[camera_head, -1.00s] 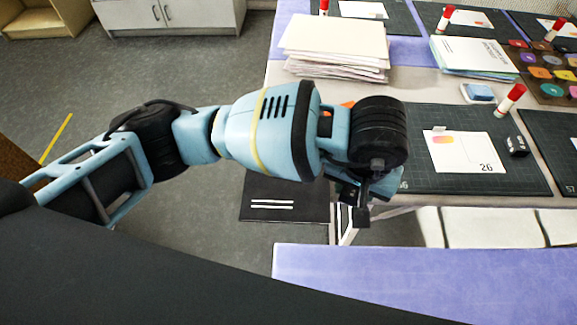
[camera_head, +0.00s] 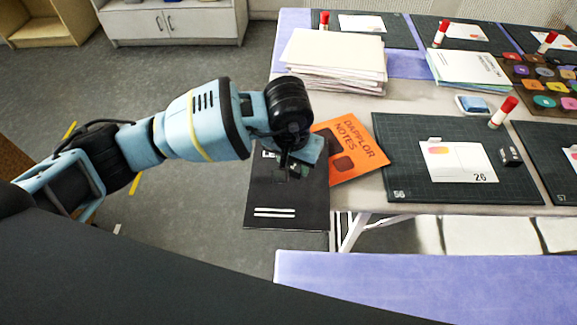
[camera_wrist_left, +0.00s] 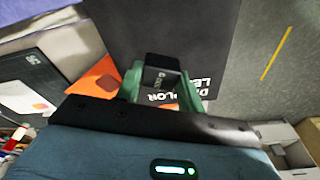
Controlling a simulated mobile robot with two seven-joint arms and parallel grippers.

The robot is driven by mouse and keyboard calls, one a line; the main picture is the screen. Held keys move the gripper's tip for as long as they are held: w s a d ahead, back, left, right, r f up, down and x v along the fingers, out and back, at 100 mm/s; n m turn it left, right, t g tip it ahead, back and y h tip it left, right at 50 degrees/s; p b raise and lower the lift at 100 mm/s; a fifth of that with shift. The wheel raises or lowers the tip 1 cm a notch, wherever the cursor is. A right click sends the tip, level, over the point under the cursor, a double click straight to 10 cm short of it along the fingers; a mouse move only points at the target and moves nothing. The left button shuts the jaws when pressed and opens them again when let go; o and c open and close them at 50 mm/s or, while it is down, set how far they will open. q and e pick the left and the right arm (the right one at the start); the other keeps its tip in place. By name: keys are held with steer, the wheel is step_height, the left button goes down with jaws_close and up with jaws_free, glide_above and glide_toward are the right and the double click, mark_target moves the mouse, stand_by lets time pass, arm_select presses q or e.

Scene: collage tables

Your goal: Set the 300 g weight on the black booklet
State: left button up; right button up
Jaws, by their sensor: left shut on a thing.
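The black booklet (camera_head: 285,200) lies at the table's left end, partly beneath my left gripper, and appears to stick out past the edge. It fills the upper middle of the left wrist view (camera_wrist_left: 190,30), with white lettering partly covered. My left gripper (camera_head: 295,168) is over the booklet's upper part. In the left wrist view its green fingers (camera_wrist_left: 161,85) are shut on a small black weight (camera_wrist_left: 162,70) with pale, unreadable marking. The weight is above the booklet; I cannot tell whether they touch. My right gripper is not in view.
An orange notebook (camera_head: 352,148) lies right beside the black booklet. A paper stack (camera_head: 335,60) stands behind. Open floor lies left of the table.

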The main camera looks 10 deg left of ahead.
mark_target(288, 163)
arm_select(q)
steer(key=shift+w+a, duration=0.2)
steer(key=shift+a, duration=0.1)
steer(key=f, duration=0.2)
steer(key=shift+w+a+f, duration=0.1)
steer(key=shift+a+f, duration=0.25)
steer(key=shift+f, duration=0.05)
steer(key=shift+f+p, duration=0.3)
steer(key=shift+f, duration=0.05)
steer(key=shift+f, duration=0.15)
steer(key=o, duration=1.2)
